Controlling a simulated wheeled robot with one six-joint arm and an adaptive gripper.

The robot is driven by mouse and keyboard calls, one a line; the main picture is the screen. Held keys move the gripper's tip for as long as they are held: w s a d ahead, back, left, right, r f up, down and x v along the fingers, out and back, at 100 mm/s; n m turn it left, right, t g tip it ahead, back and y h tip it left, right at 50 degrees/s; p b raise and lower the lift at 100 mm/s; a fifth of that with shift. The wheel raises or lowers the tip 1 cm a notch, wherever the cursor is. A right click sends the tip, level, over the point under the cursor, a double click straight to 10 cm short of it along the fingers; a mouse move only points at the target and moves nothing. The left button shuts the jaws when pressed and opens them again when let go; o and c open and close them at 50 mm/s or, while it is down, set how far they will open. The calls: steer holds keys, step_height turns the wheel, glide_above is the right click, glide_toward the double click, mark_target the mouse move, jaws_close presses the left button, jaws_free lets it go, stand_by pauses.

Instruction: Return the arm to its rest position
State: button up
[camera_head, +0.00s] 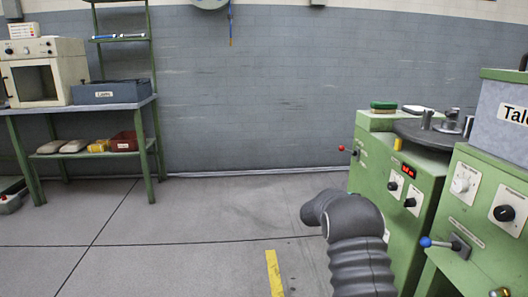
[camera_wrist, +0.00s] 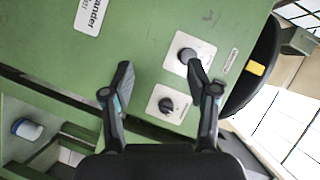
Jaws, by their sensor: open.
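My gripper (camera_wrist: 159,77) shows in the wrist view with its two dark fingers spread apart and nothing between them. Behind the fingers is the green face of a machine (camera_wrist: 140,45) with two black knobs on white plates; the upper knob (camera_wrist: 187,55) is near the right fingertip. I cannot tell whether the finger touches it. In the head view my dark grey arm (camera_head: 355,235) rises at the lower middle right, in front of the green machines. My gripper is not visible in the head view.
Green machines (camera_head: 375,165) with knobs, a red-tipped lever and a blue-tipped lever (camera_head: 426,242) stand close on the right. A green shelf table (camera_head: 130,104) with an oven (camera_head: 42,72) and bins stands at the far left. The floor (camera_head: 190,235) between is clear.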

steer(key=a+f+n+t+y, duration=0.3)
steer(key=a+n+y, duration=0.65)
steer(key=a, duration=0.25)
steer(key=s+a+r+n+g+y, duration=0.3)
steer(key=s+a+n+y, duration=0.2)
steer(key=s+a+n, duration=0.6)
steer(key=s+d+r+n+g, duration=0.1)
steer(key=s+r, duration=0.2)
steer(key=s, duration=1.1)
steer(key=s+d+r+n, duration=0.1)
steer(key=s+r, duration=0.3)
steer(key=s, duration=1)
steer(key=s+d+r+n+g, duration=0.1)
steer(key=s+r+n, duration=0.2)
steer(key=s, duration=1.2)
steer(key=shift+d+r+g+h, duration=0.2)
steer(key=shift+r+g+h, duration=0.1)
steer(key=shift+h, duration=0.15)
